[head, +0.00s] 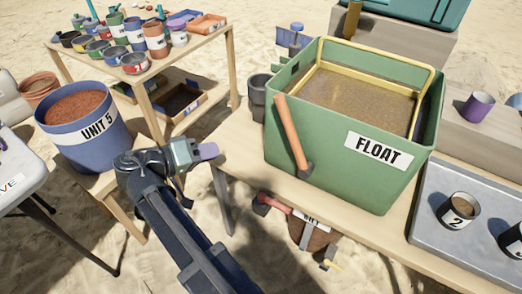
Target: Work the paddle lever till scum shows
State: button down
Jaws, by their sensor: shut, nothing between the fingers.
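The green float tank (340,178) stands on a wooden table and bears a white FLOAT label. Inside its yellow inner frame lies murky brown liquid (355,98) with a speckled surface. I cannot tell whether any of it is scum. An orange-handled paddle lever (291,133) is on the tank's front left, leaning up and to the left from a dark pivot near the lower wall. My gripper (207,151) is left of the tank, apart from the lever. It is shut and empty.
A blue UNIT 5 bucket (90,139) of reddish soil stands at left. Behind it, a wooden table (210,62) holds several pots. A grey tray (440,205) with numbered cups is at right. A red-handled tool (273,205) is below the tank table.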

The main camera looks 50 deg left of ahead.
notch_tip(320, 180, up, 8)
jog(key=n+t+h+p, duration=0.25)
jog(key=n+t, duration=0.25)
jog(key=n, duration=0.4)
jog(key=w+d+r+p, duration=0.3)
jog(key=w+d+r, duration=0.1)
jog(key=w, duration=0.7)
jog(key=shift+d, duration=0.8)
jog(key=shift+w+r, duration=0.1)
